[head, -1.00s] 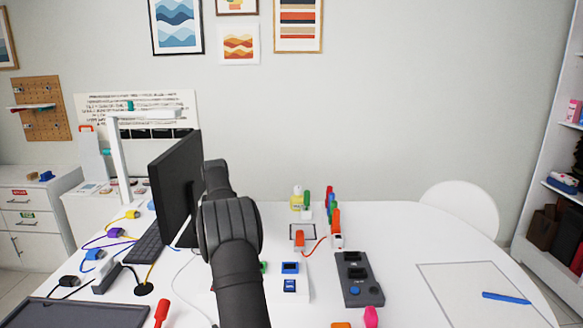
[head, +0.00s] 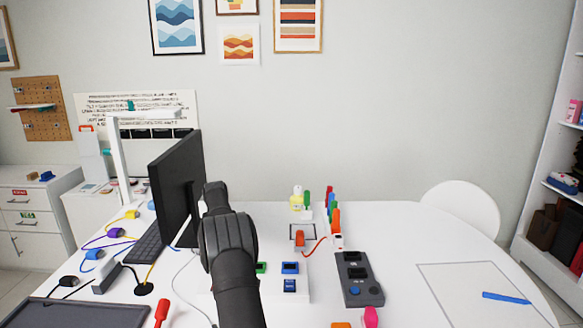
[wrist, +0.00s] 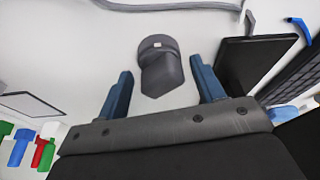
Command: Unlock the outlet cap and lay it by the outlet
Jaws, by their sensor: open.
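My gripper (wrist: 165,95) shows in the wrist view with its two blue fingers apart and nothing held between them. Beyond and between the fingers is a dark grey piece (wrist: 160,68) with a rounded end, a tapered body and a small pale square on it. In the head view, my dark arm hides the gripper and this piece.
The black monitor (head: 175,190) and keyboard (head: 149,240) stand left of my arm. Blue (head: 290,268) and green (head: 261,267) pieces sit right of it, beside a dark control box (head: 358,280). Coloured upright tools (head: 332,210) stand farther back. The right side of the table is mostly clear.

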